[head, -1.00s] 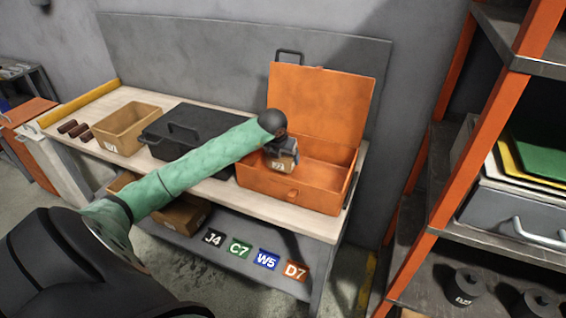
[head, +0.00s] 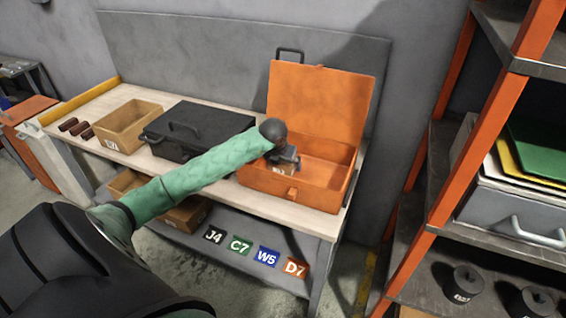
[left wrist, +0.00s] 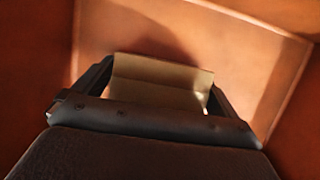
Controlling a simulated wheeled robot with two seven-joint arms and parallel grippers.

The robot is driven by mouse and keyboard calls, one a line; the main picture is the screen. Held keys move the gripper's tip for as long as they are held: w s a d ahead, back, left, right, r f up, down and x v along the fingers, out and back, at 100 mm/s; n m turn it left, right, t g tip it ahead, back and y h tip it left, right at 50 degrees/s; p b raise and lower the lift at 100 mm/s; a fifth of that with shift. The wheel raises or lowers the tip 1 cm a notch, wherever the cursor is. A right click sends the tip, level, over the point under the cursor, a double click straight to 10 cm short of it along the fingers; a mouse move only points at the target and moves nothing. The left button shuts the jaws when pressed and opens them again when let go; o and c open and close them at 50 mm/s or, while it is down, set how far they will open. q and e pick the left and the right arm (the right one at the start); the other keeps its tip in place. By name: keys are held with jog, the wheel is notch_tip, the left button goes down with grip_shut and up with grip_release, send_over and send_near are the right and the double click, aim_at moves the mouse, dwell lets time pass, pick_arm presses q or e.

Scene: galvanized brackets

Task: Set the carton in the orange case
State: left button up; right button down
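The orange case (head: 315,183) stands with its lid up at the right end of the workbench. My left gripper (head: 286,166) is down inside the left part of the case. It is shut on the small tan carton (head: 279,170), which is mostly hidden by the case's front wall and the gripper in the head view. In the left wrist view the carton (left wrist: 160,82) sits between the two fingers, with the orange floor and walls of the case (left wrist: 225,50) around it. I cannot tell whether the carton touches the case floor. My right gripper is not in view.
A closed black case (head: 185,130) and an open cardboard box (head: 125,125) stand on the bench (head: 110,160) to the left. Brown cylinders lie at its far left. An orange-framed shelf (head: 470,140) stands close on the right. The case's right half is empty.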

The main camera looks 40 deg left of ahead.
pick_arm(q)
jog(key=shift+r, duration=0.1)
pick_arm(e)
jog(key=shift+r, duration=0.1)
pick_arm(q)
jog(key=shift+r, duration=0.1)
jog(key=shift+s+r, duration=0.15)
jog(key=shift+r, duration=0.2)
jog(key=shift+b+v, duration=0.45)
jog(key=shift+v, duration=0.75)
jog(key=b+v, duration=0.1)
jog(key=v, duration=0.4)
jog(key=shift+s+d+r, duration=0.1)
jog(key=shift+s+r, duration=0.1)
jog(key=shift+r, duration=0.1)
jog(key=shift+b+v, duration=0.35)
jog(key=shift+v, duration=1.1)
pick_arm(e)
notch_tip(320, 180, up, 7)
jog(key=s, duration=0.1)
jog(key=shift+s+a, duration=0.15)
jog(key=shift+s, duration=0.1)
pick_arm(q)
jog(key=shift+s+f, duration=0.1)
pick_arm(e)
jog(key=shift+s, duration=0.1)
